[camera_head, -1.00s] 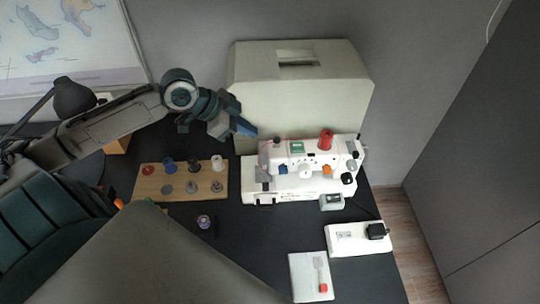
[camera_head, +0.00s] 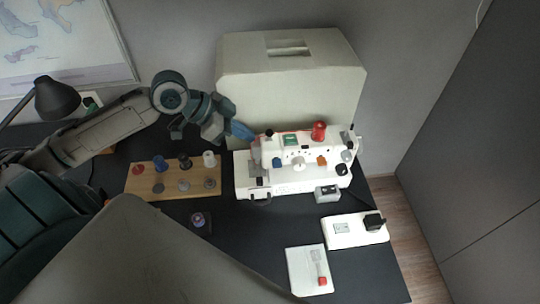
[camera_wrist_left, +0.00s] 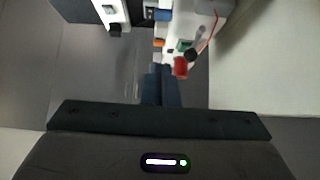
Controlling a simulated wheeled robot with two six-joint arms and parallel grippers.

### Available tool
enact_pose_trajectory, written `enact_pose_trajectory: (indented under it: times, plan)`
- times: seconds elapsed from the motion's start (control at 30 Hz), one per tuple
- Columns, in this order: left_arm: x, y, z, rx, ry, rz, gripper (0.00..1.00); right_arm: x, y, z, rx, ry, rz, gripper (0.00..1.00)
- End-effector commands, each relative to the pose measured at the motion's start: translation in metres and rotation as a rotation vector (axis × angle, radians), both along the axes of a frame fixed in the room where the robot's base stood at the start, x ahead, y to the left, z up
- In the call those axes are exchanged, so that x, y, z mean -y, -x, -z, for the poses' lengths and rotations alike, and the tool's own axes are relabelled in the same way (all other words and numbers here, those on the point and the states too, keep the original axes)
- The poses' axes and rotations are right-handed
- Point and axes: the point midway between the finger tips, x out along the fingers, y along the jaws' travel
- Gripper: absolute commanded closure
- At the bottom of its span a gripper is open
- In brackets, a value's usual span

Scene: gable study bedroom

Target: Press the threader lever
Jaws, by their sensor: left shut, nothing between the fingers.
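A white sewing machine (camera_head: 297,183) stands on the dark desk, with a red thread spool (camera_head: 319,131) on top. A small blue part (camera_head: 277,162) and an orange part (camera_head: 322,160) are on its front; I cannot tell which part is the threader lever. My left gripper (camera_head: 246,132) is shut and empty, its blue fingertips at the machine's upper left end. Contact cannot be made out. The left wrist view shows the shut fingers (camera_wrist_left: 161,86) with the red spool (camera_wrist_left: 180,67) and blue part (camera_wrist_left: 162,14) beyond. My right gripper is out of view.
A big cream cover (camera_head: 290,85) stands right behind the machine. A wooden spool board (camera_head: 172,192) lies to its left, with a small bobbin (camera_head: 198,219) in front.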

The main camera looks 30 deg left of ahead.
Motion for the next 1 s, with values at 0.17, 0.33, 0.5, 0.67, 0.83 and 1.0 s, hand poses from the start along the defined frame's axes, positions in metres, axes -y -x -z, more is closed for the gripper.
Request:
enact_pose_trajectory:
  times: [0.17,0.33,0.5,0.67,0.83,1.0]
  plan:
    - [0.009,-0.005,0.006,0.001,0.007,0.001,1.00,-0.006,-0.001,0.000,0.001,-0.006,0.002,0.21]
    - [0.015,-0.011,0.015,0.001,0.006,-0.001,1.00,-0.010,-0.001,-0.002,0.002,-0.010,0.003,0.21]
    - [0.023,-0.016,0.024,-0.001,0.006,0.000,1.00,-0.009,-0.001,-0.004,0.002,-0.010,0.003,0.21]
    - [0.031,-0.023,0.035,-0.002,0.006,-0.001,1.00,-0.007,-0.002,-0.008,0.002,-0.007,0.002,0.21]
    - [0.041,-0.030,0.047,-0.002,0.007,-0.001,1.00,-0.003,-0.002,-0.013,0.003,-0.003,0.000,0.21]
    - [0.051,-0.037,0.059,-0.003,0.006,0.000,1.00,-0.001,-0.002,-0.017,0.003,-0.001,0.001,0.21]
